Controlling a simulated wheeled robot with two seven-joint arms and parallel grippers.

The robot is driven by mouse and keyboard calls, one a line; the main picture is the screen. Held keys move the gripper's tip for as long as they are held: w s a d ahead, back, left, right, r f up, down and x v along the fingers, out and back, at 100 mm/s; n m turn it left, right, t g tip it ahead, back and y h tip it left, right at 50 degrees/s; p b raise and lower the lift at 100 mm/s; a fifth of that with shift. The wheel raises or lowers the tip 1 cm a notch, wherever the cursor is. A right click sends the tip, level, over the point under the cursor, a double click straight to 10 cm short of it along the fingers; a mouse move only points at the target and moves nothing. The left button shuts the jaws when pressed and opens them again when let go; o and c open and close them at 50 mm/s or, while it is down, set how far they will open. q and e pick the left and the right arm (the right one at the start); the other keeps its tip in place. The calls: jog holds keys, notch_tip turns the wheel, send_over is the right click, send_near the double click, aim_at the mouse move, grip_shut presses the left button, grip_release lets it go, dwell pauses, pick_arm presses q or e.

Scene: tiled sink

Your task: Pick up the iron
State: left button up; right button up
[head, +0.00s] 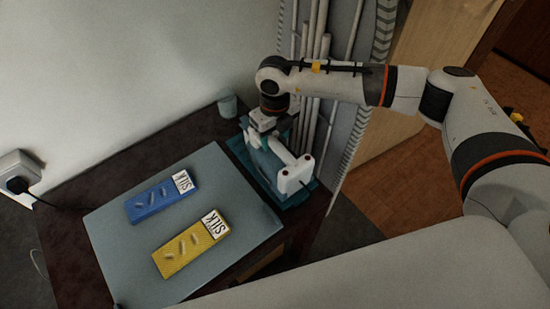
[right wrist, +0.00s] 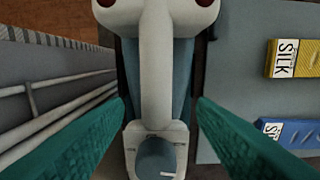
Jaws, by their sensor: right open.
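The iron (head: 294,176) is white and stands on a teal base (head: 300,198) at the right end of the dark table. In the right wrist view its white handle (right wrist: 157,80) runs up the middle of the picture. My right gripper (head: 262,143) is above the far end of the iron, pointing down. Its teal fingers are open, one on each side of the handle in the right wrist view (right wrist: 160,108). No contact with the handle shows, and I cannot tell how far down the fingers reach. My left gripper is not in view.
A grey board (head: 128,235) on the dark table (head: 75,225) holds a blue SILK box (head: 158,198) and a yellow SILK box (head: 185,249). A small teal cup (head: 228,106) stands at the back. Pipes (head: 312,75) rise close behind the iron. A plug (head: 18,178) is in the left wall.

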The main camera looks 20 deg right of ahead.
aim_at(275, 141)
jog(key=f, duration=0.1)
jog(key=f+p, duration=0.1)
jog(key=f, duration=0.2)
jog(key=shift+w+d+f, duration=0.1)
jog(key=shift+w+f, duration=0.15)
jog(key=shift+f, duration=0.2)
jog(key=shift+c, duration=0.5)
jog(key=c, duration=0.9)
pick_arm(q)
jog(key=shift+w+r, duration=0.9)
pick_arm(e)
jog(key=shift+w+r, duration=0.1)
jog(key=shift+w, duration=0.05)
grip_shut()
